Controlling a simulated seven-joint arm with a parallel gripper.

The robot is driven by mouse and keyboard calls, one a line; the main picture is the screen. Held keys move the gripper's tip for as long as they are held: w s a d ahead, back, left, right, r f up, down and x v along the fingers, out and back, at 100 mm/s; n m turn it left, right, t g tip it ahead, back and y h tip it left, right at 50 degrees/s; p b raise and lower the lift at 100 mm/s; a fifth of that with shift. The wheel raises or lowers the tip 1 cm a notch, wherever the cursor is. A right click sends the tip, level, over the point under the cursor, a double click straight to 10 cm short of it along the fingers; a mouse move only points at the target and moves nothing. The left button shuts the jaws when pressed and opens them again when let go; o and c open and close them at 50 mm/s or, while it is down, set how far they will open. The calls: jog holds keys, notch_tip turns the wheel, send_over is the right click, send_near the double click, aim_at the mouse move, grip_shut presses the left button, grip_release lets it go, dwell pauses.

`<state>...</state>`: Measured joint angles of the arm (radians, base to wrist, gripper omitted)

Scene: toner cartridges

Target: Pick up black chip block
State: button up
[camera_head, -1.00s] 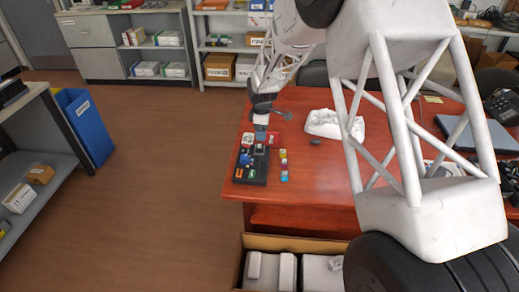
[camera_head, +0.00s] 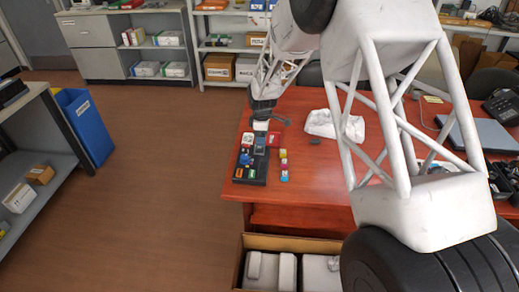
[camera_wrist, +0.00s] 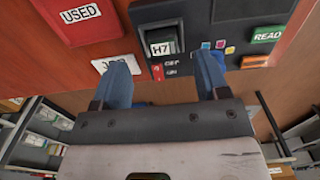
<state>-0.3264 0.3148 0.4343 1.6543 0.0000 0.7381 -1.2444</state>
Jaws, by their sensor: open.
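In the wrist view a black chip block (camera_wrist: 161,42) with a white "H7" label stands in the dark tray (camera_wrist: 183,91). My gripper (camera_wrist: 165,62) has blue fingers spread apart, one on each side of the block in the picture, with nothing held. I cannot tell whether the fingers reach down to its sides. In the head view my gripper (camera_head: 260,148) is over the far part of the dark tray (camera_head: 241,180). The chip block cannot be made out there behind the fingers.
A red bin labelled "USED" (camera_wrist: 78,22) lies beside the tray; it shows in the head view (camera_head: 274,139). A green "READY" label (camera_wrist: 268,34) is on the tray.

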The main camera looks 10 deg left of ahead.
jog(key=shift+s+a+f, duration=0.1)
jog(key=shift+f, duration=1.15)
jog(key=shift+a+f, duration=0.1)
jog(key=shift+f, duration=1.15)
jog(key=shift+c, duration=0.5)
jog(key=c, duration=1.1)
jog(key=shift+r, duration=0.1)
jog(key=shift+r, duration=1.4)
jog(key=shift+s+r, duration=0.25)
jog(key=shift+r, duration=0.05)
jog(key=s+d, duration=0.2)
jog(key=s, duration=0.5)
jog(key=s+d+r, duration=0.1)
jog(key=s+d, duration=0.2)
jog(key=s, duration=0.4)
jog(key=shift+s+r, duration=0.2)
jog(key=shift+s, duration=0.15)
